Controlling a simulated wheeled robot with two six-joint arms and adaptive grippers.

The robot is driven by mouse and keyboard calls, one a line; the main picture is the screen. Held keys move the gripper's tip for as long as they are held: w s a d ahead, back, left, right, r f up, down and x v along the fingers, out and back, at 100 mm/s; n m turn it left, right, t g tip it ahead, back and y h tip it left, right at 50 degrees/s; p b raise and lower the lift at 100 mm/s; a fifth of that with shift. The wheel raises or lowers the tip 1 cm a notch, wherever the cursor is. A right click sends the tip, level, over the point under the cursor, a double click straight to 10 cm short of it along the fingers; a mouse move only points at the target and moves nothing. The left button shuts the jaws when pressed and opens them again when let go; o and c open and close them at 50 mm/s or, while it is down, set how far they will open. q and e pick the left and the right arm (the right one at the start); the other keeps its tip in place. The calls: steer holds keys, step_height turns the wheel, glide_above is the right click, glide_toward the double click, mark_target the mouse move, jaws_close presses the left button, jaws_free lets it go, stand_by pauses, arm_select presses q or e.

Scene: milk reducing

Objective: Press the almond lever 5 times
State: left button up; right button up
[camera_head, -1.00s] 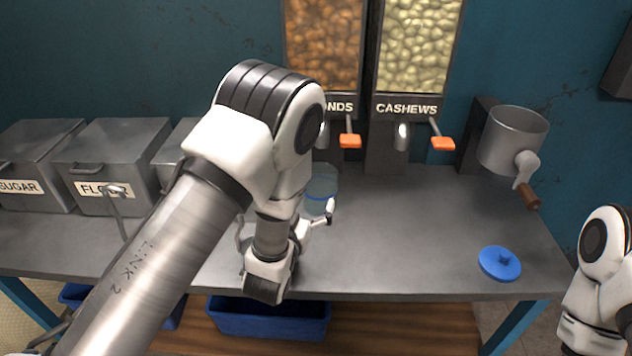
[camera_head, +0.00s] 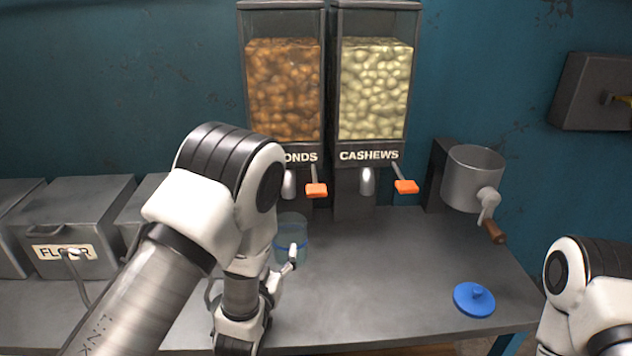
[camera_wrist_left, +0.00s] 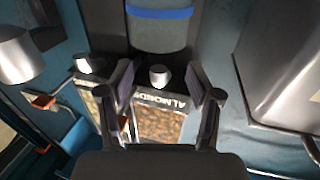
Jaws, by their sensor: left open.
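The almond lever (camera_head: 316,190) is an orange paddle on a grey rod, beside the spout of the almond dispenser (camera_head: 284,90). A clear jar with a blue band (camera_head: 291,228) stands on the counter below that dispenser, partly hidden by my left arm. My left gripper (camera_head: 280,268) is low in front of the jar, below the lever and apart from it. In the left wrist view the gripper (camera_wrist_left: 167,88) is open, with the upside-down almond label (camera_wrist_left: 165,101) and spout (camera_wrist_left: 159,76) showing between its fingers. My right gripper is out of view.
The cashew dispenser (camera_head: 375,90) with its own orange lever (camera_head: 405,187) stands to the right. A grey grinder (camera_head: 472,180) is on the wall side, and a blue lid (camera_head: 474,299) lies at right. Metal bins (camera_head: 75,220) stand at left. The middle counter is clear.

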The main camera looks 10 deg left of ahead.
arm_select(q)
jaws_close()
stand_by(1.1)
